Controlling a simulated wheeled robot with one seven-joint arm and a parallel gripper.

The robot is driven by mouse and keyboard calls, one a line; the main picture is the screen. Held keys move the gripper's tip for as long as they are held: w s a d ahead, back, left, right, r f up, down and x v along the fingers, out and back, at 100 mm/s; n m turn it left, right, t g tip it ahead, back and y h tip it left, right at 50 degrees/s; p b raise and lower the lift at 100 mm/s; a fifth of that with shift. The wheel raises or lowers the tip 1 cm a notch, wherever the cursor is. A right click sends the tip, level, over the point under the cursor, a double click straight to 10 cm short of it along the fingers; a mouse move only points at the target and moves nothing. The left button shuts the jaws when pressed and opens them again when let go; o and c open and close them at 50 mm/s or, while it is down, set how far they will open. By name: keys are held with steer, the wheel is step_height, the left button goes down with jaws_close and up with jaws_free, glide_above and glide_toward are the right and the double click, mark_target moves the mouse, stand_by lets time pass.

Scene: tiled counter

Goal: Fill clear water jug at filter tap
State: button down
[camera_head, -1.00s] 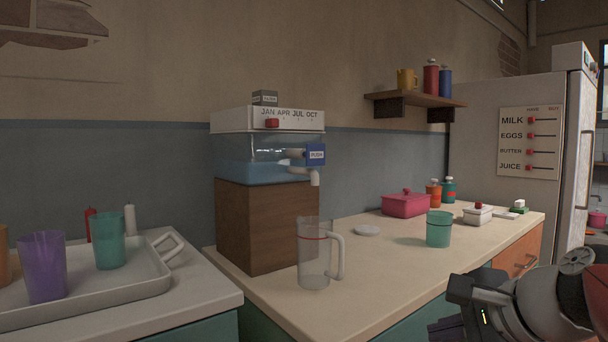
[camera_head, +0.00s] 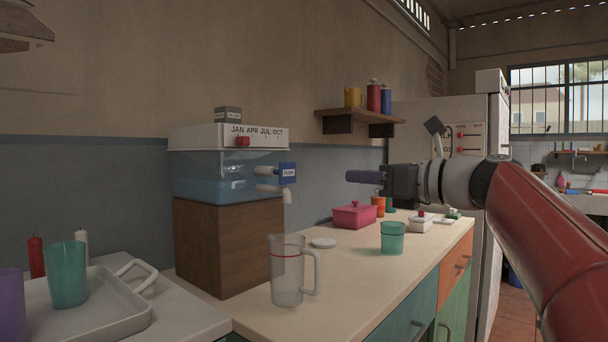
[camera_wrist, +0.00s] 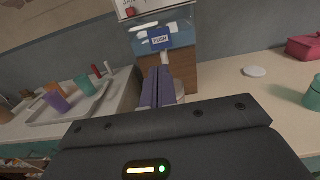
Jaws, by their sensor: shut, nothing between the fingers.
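The clear jug (camera_head: 287,278) with a red line and a handle on its right stands upright on the counter, below and in front of the filter tap. No water shows in it. The tap spout (camera_head: 287,195) sits under a blue PUSH lever (camera_head: 288,172), on the right of the clear water tank (camera_head: 208,178). The lever also shows in the wrist view (camera_wrist: 161,40), just beyond my fingertips. My gripper (camera_head: 349,176) is shut and empty, held in the air right of the lever, level with it and apart from it. In the wrist view the jug is mostly hidden behind my fingers.
The tank stands on a wooden block (camera_head: 230,245). On the counter are a small white disc (camera_head: 323,243), a pink lidded box (camera_head: 354,216) and a teal cup (camera_head: 392,240). A tray (camera_head: 110,325) with cups lies left. A shelf (camera_head: 358,117) hangs above right.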

mark_target(288, 173)
steer(key=p+x, duration=0.1)
steer(key=x, duration=1.3)
steer(key=shift+f+p, duration=0.1)
steer(key=shift+p, duration=0.25)
steer(key=shift+s, duration=0.1)
